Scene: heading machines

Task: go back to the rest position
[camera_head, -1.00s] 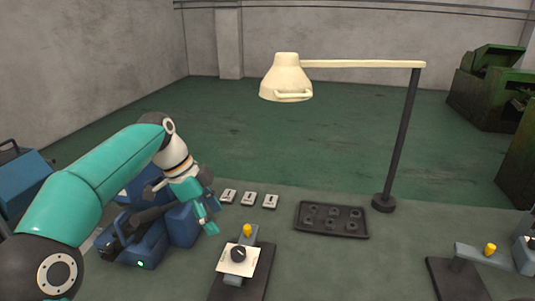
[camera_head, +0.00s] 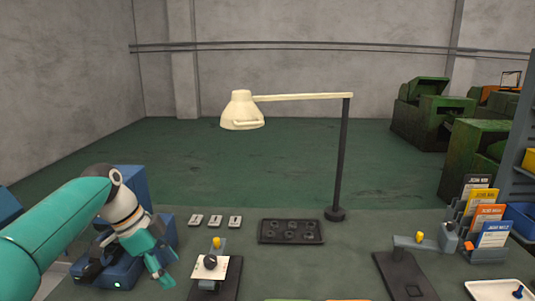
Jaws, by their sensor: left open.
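My left gripper (camera_head: 158,272) is at the lower left of the head view, on the end of my teal arm. Its teal fingers point down and to the right, in front of a blue machine (camera_head: 133,190) and left of a dark fixture. It is open, and I see nothing between its fingers. My right gripper is not in view.
A fixture (camera_head: 228,283) with a white plate and black knob stands close to the right of my left gripper. Behind are small white labels (camera_head: 215,221), a dark tray (camera_head: 291,239) and a cream lamp (camera_head: 243,111). Another fixture (camera_head: 405,276) and a card rack (camera_head: 486,256) stand right.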

